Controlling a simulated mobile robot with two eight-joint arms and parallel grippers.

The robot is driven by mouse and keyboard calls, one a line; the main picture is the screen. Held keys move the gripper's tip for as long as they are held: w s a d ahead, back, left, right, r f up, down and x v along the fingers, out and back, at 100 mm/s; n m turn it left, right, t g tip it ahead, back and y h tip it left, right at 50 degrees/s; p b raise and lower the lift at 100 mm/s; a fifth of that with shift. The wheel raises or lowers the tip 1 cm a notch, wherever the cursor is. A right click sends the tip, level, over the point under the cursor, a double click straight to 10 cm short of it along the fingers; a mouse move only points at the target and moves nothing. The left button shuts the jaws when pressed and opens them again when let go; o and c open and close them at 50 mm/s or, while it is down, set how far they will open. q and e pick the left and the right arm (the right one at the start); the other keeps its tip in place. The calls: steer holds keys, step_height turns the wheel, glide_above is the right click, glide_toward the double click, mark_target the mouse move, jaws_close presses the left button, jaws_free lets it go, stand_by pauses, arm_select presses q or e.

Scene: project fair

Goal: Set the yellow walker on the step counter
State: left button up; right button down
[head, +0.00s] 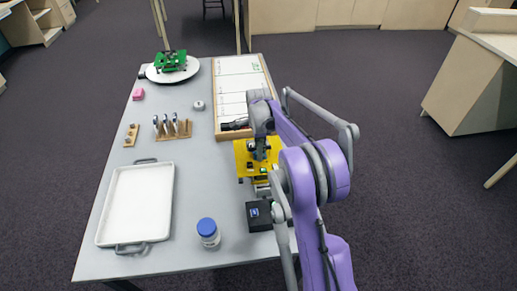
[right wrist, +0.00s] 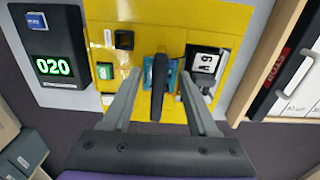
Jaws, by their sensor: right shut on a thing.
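The yellow walker (head: 242,160) is at the right side of the table, partly hidden by my right arm. In the right wrist view its yellow body (right wrist: 225,20) carries small dark and green parts and a black upright post. My right gripper (head: 260,150) is above it and shut on this post, which stands between the fingers in the wrist view (right wrist: 160,80). The black step counter (head: 259,216) is just nearer than the walker. Its green readout (right wrist: 52,66) shows 020 in the wrist view. I cannot tell whether the walker touches the table. My left gripper is out of view.
A wooden-framed board (head: 217,100) lies just beyond the walker. A blue-lidded jar (head: 208,233) stands left of the counter. A green walker (head: 172,61) sits on a white disc (head: 190,74).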

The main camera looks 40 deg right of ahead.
steer(key=shift+c, duration=0.8)
jaws_free()
steer(key=shift+r, duration=0.1)
steer(key=shift+r, duration=0.3)
step_height(320, 180, up, 12)
steer(key=p, duration=0.1)
steer(key=s+a+r+n+t, duration=0.25)
steer(key=s+a+n, duration=0.35)
steer(key=a, duration=0.4)
steer(key=s+a+f+n+t, duration=0.1)
steer(key=s+a+f+n, duration=0.3)
steer(key=s+a+n, duration=0.3)
steer(key=s+a+f+n+t, duration=0.2)
steer(key=s+a+f+n, duration=0.3)
steer(key=s+a+n, duration=0.3)
steer(key=s+n, duration=0.2)
steer(key=s, duration=0.2)
steer(key=shift+s+n, duration=0.3)
steer(key=shift+n, duration=0.1)
